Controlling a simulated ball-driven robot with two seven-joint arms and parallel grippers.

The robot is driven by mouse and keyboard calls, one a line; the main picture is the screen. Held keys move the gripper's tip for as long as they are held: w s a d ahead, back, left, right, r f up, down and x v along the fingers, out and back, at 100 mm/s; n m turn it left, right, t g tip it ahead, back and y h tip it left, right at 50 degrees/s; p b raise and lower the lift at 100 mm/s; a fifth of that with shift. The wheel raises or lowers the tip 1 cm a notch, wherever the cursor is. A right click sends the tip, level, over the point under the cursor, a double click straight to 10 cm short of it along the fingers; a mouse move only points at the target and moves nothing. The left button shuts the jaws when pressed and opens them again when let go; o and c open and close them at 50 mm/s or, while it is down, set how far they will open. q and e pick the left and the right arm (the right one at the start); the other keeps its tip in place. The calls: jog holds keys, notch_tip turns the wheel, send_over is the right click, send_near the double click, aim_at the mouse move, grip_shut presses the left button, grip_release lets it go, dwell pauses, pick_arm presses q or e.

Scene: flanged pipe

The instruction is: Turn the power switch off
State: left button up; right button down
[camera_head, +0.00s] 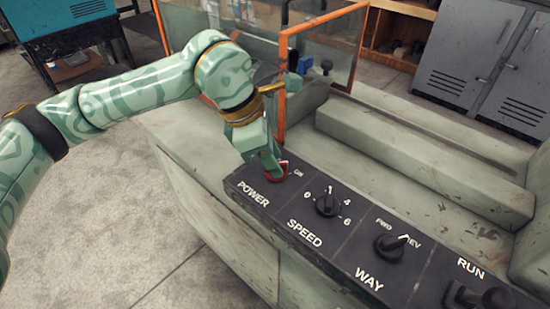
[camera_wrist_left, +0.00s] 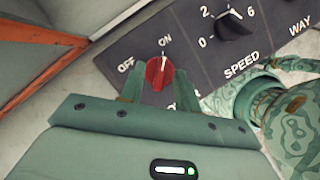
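The power switch is a red rotary knob (camera_wrist_left: 159,73) on a dark control panel (camera_head: 290,215). In the left wrist view its white pointer line points up towards the ON mark (camera_wrist_left: 165,42). The OFF mark (camera_wrist_left: 126,66) is to its left. In the head view the red knob (camera_head: 284,170) is partly hidden behind my left gripper (camera_head: 272,168). In the left wrist view my left gripper (camera_wrist_left: 160,92) has its fingers apart, one on each side of the knob. I cannot tell whether they touch it. My right gripper is not in view.
To the right along the panel are the speed knob (camera_head: 327,203), the way knob (camera_head: 390,242) and the run control (camera_head: 478,297). A clear guard with an orange frame (camera_head: 281,80) stands behind the panel. A grey machine bed (camera_head: 420,160) lies beyond.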

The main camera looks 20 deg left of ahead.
pick_arm(q)
jog(key=shift+d, duration=0.1)
grip_shut()
